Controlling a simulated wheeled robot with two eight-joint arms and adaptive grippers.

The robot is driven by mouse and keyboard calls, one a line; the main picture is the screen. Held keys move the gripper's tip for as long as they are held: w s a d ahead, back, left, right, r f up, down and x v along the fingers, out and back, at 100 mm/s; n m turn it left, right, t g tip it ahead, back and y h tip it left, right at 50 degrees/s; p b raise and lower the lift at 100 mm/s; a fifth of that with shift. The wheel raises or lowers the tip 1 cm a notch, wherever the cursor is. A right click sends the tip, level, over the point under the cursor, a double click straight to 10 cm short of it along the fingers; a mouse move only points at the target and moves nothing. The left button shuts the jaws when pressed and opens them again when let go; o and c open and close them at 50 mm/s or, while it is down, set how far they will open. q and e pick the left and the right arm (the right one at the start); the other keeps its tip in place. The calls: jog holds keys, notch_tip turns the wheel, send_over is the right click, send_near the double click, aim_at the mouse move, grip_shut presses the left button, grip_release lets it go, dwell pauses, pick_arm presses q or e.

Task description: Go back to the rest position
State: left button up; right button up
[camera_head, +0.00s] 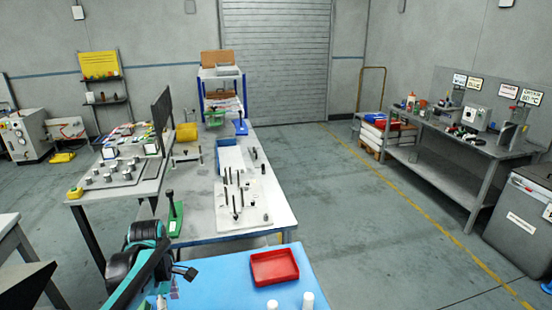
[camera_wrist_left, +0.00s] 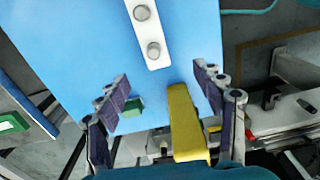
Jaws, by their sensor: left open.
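My left arm comes in at the lower left of the head view, over the left part of the blue work surface (camera_head: 225,280). Its gripper (camera_head: 188,272) looks small and dark there. In the left wrist view the two fingers of my left gripper (camera_wrist_left: 161,75) are spread wide apart. A yellow bar (camera_wrist_left: 186,120) shows between them, apart from both fingers; I cannot tell what it rests on. A white plate with two grey round knobs (camera_wrist_left: 147,32) lies on the blue surface ahead of the fingers. My right gripper is not in view.
A red tray (camera_head: 274,267) and two white cylinders (camera_head: 308,300) stand on the blue surface. Behind it, a table holds a white board with dark pegs (camera_head: 243,202), a blue bin (camera_head: 230,160) and a green stand (camera_head: 175,218). Open floor lies to the right.

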pick_arm(q)
jog(key=s+d+r+m+t, duration=0.1)
jog(key=s+d+m+t, duration=0.6)
jog(key=m, duration=1.3)
jog(key=shift+s+d+r, duration=0.35)
jog(key=shift+s+d, duration=0.4)
jog(key=shift+s, duration=1.15)
